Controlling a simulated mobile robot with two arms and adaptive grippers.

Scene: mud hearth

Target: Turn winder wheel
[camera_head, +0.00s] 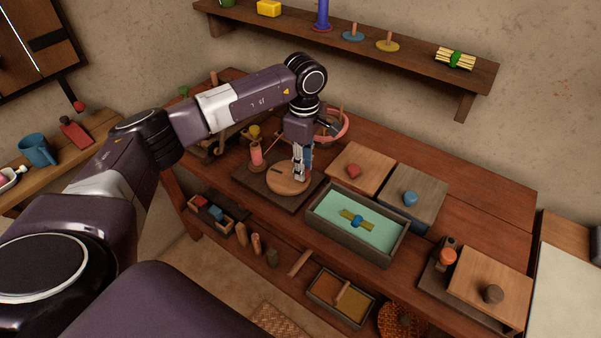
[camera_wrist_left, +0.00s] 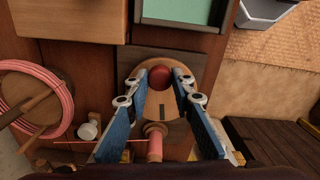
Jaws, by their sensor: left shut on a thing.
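The winder wheel (camera_head: 283,184) is a round, light wooden disc on a dark base board (camera_head: 250,185) on the workbench. In the left wrist view the wheel (camera_wrist_left: 151,98) carries a red knob (camera_wrist_left: 160,76) and a dark slot. My left gripper (camera_head: 302,177) reaches down over the right side of the wheel. In the left wrist view its blue-padded fingers (camera_wrist_left: 159,78) stand on either side of the knob and are shut on it. The knob is hidden by the fingers in the head view. My right gripper is not in view.
A pink spool (camera_head: 257,153) stands beside the wheel, with a pink thread running to a pink coil (camera_wrist_left: 62,82). A green-lined tray (camera_head: 318,222) and wooden lids with knobs (camera_head: 357,168) lie right of the wheel. A shelf (camera_head: 430,62) hangs on the wall behind.

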